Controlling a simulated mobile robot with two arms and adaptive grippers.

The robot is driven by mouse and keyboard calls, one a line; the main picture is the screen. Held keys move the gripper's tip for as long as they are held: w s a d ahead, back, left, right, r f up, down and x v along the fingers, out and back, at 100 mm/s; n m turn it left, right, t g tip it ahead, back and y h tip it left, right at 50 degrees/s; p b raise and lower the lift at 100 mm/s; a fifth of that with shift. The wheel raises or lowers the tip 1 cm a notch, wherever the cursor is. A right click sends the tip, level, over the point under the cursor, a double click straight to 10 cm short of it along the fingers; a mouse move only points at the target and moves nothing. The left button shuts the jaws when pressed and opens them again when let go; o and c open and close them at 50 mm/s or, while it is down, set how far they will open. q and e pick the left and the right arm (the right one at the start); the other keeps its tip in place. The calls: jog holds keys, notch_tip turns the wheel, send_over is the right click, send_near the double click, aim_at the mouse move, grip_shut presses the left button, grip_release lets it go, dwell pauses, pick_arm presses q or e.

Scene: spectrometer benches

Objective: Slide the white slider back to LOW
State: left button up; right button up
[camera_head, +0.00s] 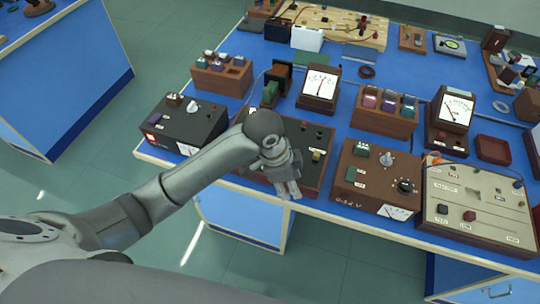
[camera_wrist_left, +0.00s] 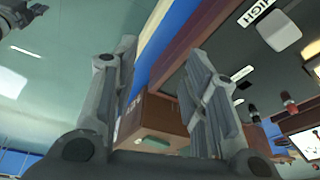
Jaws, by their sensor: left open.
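The white slider (camera_wrist_left: 277,32) is a pale rounded knob beside the HIGH label (camera_wrist_left: 256,12) in the left wrist view. It sits on the dark panel of a brown-red box (camera_head: 318,147). In the head view my left arm and gripper cover that part of the box, so the slider is hidden there. My left gripper (camera_head: 290,190) hangs over the box's front edge, fingers pointing down. In the left wrist view (camera_wrist_left: 162,50) its two fingers are apart with nothing between them. The slider is to the right of the fingers, apart from them. A grey gripper-like part (camera_wrist_left: 22,14) shows at the upper left.
A brown power box (camera_head: 378,180) with knobs stands right of the slider box. A black box (camera_head: 185,122) stands left of it. A meter (camera_head: 319,88) stands behind. A beige panel (camera_head: 478,205) lies farther right. Open floor lies before the bench.

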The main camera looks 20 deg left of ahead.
pick_arm(q)
jog(key=w+a+r+m+g+y, duration=0.1)
jog(key=w+a+r+m+y, duration=0.25)
jog(key=w+a+r, duration=0.45)
jog(key=shift+h, duration=0.25)
jog(key=f, duration=0.3)
jog(key=f+p, duration=0.1)
jog(key=f, duration=0.2)
jog(key=s+f, duration=0.1)
jog(key=f, duration=0.2)
jog(key=shift+d+f, duration=0.25)
jog(key=shift+f, duration=0.05)
pick_arm(e)
jog(key=shift+d+r, duration=0.4)
jog(key=shift+r, duration=0.35)
pick_arm(q)
grip_shut()
pick_arm(e)
jog(key=shift+a, duration=0.1)
pick_arm(q)
jog(key=shift+p, duration=0.3)
